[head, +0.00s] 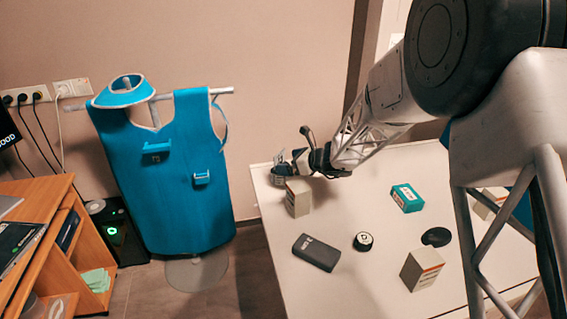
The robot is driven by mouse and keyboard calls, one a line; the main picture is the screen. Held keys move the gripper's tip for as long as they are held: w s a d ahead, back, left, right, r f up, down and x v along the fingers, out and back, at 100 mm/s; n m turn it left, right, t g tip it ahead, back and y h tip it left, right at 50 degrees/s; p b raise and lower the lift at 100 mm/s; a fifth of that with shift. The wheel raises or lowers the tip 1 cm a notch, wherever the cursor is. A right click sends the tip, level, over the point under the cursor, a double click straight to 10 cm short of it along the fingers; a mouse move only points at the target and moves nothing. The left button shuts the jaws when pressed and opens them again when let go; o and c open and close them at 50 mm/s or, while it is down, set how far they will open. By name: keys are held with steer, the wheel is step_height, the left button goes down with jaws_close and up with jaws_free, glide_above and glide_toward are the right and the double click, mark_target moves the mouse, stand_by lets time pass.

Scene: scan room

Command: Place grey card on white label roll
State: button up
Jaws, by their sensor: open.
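My gripper (283,170) is over the far left corner of the white table, just behind and above a cream box (298,200). It is open; its fingertips are small and partly lost among other shapes, and I cannot tell whether they touch anything. A dark grey flat rectangular piece (316,253) lies near the table's left edge; I cannot tell whether it is the grey card. No white label roll can be made out with certainty. A small round black thing with a pale mark on top (363,241) stands to the right of the dark piece.
The white table (340,292) also holds a teal box (406,198), a black oval thing (436,237), and cream boxes at the front (421,271) and right (490,203). My arm crosses above the table's back. A blue apron (180,205) hangs on a stand at left.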

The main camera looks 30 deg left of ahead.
steer(key=v, duration=0.8)
steer(key=shift+d, duration=0.15)
steer(key=shift+r, duration=0.1)
stand_by(0.6)
steer(key=s+d+r+n+h, duration=0.25)
steer(key=s+d+r, duration=0.2)
steer(key=d, duration=0.45)
steer(key=s+d+r+n+h, duration=0.1)
steer(key=s+d+r+n, duration=0.35)
steer(key=d, duration=0.45)
steer(key=s+d+r+n+h, duration=0.25)
steer(key=s+d+r, duration=0.2)
steer(key=d, duration=0.55)
steer(key=s+d+n+t+h, duration=0.2)
steer(key=s+d+n+h, duration=0.5)
steer(key=s+d, duration=1.6)
steer(key=shift+s+d+n+t+h, duration=0.15)
steer(key=shift+d+n+t+h, duration=0.15)
steer(key=shift+d+n, duration=0.65)
